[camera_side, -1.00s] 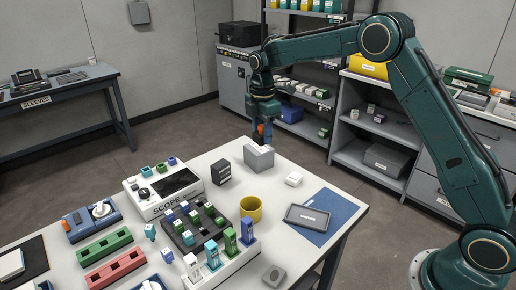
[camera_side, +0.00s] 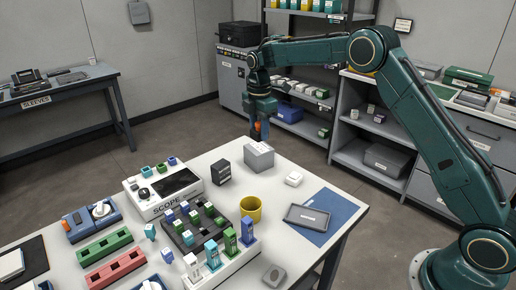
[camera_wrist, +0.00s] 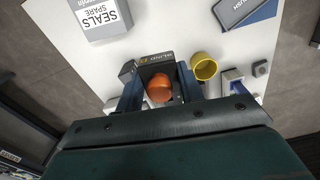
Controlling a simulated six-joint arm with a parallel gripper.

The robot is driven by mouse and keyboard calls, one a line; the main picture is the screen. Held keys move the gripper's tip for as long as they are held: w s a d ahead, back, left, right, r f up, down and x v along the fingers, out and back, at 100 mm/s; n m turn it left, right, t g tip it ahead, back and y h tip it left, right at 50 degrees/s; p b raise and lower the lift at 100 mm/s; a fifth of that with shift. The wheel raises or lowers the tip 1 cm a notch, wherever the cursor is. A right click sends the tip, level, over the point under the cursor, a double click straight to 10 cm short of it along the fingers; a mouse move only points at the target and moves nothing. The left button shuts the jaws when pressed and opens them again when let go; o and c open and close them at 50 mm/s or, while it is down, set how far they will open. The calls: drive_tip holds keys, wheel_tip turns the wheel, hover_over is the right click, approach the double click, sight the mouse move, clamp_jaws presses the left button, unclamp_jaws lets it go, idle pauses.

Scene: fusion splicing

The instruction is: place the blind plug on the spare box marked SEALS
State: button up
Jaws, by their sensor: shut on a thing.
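My gripper (camera_side: 261,132) is shut on the blind plug, whose orange round end (camera_wrist: 160,87) shows between the two fingers in the wrist view. The plug's orange (camera_side: 257,127) also shows in the side view; the rest of it is mostly hidden by the fingers. The grey box marked SEALS SPARE (camera_wrist: 99,20) is at the upper left of the wrist view, apart from the fingers. In the side view this box (camera_side: 259,157) stands upright near the table's far edge. My gripper is above and behind it there, with its fingertips close to the box's top in the picture.
A black lettered box (camera_side: 221,172) stands left of the grey box. The scope and a rack of coloured parts fill the table's left.

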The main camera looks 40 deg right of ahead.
drive_tip(key=n, duration=0.1)
hover_over(258, 154)
drive_tip(key=s+a, duration=0.1)
wheel_tip(258, 154, down, 2)
drive_tip(key=shift+w+d+f, duration=0.5)
drive_tip(key=shift+d+f, duration=0.05)
drive_tip(key=shift+d, duration=0.05)
drive_tip(key=shift+f, duration=0.1)
drive_tip(key=shift+f, duration=3.95)
drive_tip(key=shift+f, duration=0.15)
drive_tip(key=o, duration=1)
